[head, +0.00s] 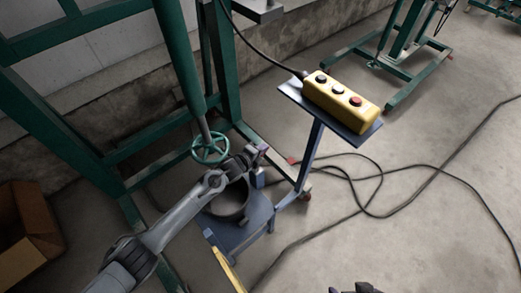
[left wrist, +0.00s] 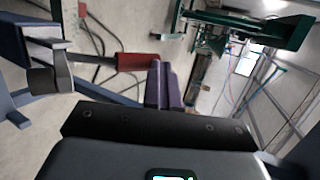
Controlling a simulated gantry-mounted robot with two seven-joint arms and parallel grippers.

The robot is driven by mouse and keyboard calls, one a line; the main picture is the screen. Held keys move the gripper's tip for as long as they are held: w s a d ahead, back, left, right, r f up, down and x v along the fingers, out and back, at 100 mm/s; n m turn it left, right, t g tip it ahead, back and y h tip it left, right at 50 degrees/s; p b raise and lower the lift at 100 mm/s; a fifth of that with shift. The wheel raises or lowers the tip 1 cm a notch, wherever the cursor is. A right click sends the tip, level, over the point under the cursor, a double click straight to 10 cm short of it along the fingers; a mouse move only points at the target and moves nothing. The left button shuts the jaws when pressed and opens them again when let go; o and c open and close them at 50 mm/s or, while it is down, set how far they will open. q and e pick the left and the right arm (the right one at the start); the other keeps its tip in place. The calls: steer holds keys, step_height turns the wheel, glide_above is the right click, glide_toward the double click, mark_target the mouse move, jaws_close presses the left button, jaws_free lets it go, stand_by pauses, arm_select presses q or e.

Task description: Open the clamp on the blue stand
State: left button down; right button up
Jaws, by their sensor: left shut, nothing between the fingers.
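The blue stand (head: 258,215) is low and holds a dark round ring or pot (head: 232,205). In the left wrist view, a blue part (left wrist: 12,62) at the left bears a grey metal bracket (left wrist: 50,78). From it runs a metal bar with a red handle (left wrist: 138,62), which looks like the clamp's lever. My left gripper (head: 262,150) is over the stand's back corner. Its purple fingers (left wrist: 163,85) are shut and empty, close to the handle's end; I cannot tell whether they touch it. A dark part at the bottom edge of the head view is perhaps my right gripper (head: 355,288), mostly cut off.
A green handwheel (head: 210,148) on a green frame (head: 120,150) is close to my left arm. A yellow button box (head: 340,100) rests on a tilted blue-grey shelf (head: 290,88) to the right. Black cables (head: 380,190) lie on the floor. A cardboard box (head: 30,235) is at the left.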

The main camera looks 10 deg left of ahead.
arm_select(q)
steer(key=shift+s+f, duration=0.15)
steer(key=shift+f, duration=0.1)
steer(key=shift+s+r+p, duration=0.1)
steer(key=shift+r+p, duration=0.25)
steer(key=p+v, duration=0.4)
steer(key=v, duration=0.6)
steer(key=shift+s+a+p, duration=0.15)
steer(key=shift+p, duration=0.2)
steer(key=shift+r, duration=0.1)
